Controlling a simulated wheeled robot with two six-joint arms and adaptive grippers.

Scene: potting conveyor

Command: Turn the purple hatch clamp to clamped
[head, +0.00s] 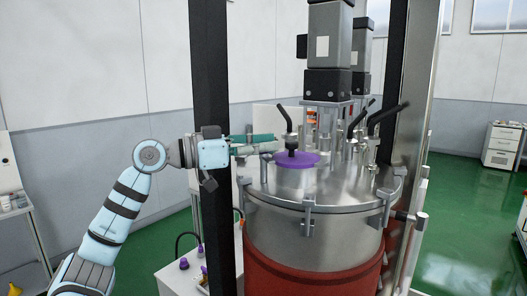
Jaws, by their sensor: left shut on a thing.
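The purple hatch clamp stands on the steel lid of the tank (345,197) in the head view. It has a purple disc (306,161), a dark hub and a black-tipped lever (284,117) that rises and leans left. My left gripper (277,147) reaches in from the left, level and just above the lid, with its fingertips at the clamp's hub. It is shut on the clamp, though the contact itself is small and hard to see. My right gripper is not in view.
A dark upright post (210,70) stands beside my left wrist. Other black-handled clamps (388,113) and a grey motor unit (329,45) crowd the lid's right side and middle. A teal bar (252,138) shows along the gripper's upper side. A white cabinet (502,146) stands far right.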

